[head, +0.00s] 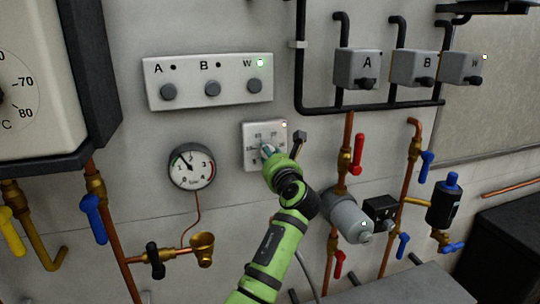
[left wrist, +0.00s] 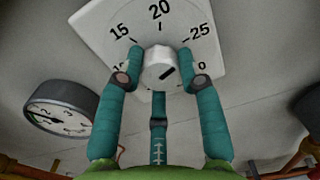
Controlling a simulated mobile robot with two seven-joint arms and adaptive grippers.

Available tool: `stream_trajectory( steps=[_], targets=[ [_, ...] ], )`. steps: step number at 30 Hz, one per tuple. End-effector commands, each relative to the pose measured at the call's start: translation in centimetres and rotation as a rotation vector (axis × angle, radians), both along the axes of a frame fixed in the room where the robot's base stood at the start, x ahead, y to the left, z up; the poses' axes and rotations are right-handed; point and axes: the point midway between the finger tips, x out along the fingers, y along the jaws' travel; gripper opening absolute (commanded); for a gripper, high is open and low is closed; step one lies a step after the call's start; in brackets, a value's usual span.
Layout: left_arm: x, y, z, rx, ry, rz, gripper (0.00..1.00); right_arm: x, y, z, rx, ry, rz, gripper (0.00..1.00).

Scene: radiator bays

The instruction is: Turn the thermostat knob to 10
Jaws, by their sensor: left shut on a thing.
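The thermostat is a white square plate (head: 282,131) on the wall; in the left wrist view its plate (left wrist: 105,14) shows 15, 20 and 25. The numbers at the lower left and lower right are partly covered by my fingers. The pale round knob (left wrist: 154,56) has a short dark slanted mark on its lower right part; which number it points at I cannot tell for sure. My left gripper (head: 268,152) is at the plate in the head view. In the left wrist view its teal fingers (left wrist: 162,62) are shut on the knob from both sides. My right gripper is not in view.
A pressure gauge (head: 191,166) is left of the thermostat. A panel (head: 208,80) with buttons A, B and W is above, its W light green. Pipes with a red-handled valve (head: 358,154) and a grey pump (head: 347,217) are close on the right.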

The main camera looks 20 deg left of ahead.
Motion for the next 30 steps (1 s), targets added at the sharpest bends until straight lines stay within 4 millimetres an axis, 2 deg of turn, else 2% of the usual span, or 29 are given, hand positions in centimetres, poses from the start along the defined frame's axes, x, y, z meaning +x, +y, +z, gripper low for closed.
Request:
stream_trajectory(
  steps=[14,30],
  targets=[
    [0.0,0.0,-0.2,-0.367,-0.248,0.0,0.04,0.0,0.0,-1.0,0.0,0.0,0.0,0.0],
    [0.0,0.0,-0.2,-0.792,-0.537,-0.001,0.04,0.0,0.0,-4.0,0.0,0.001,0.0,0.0]
  ],
)
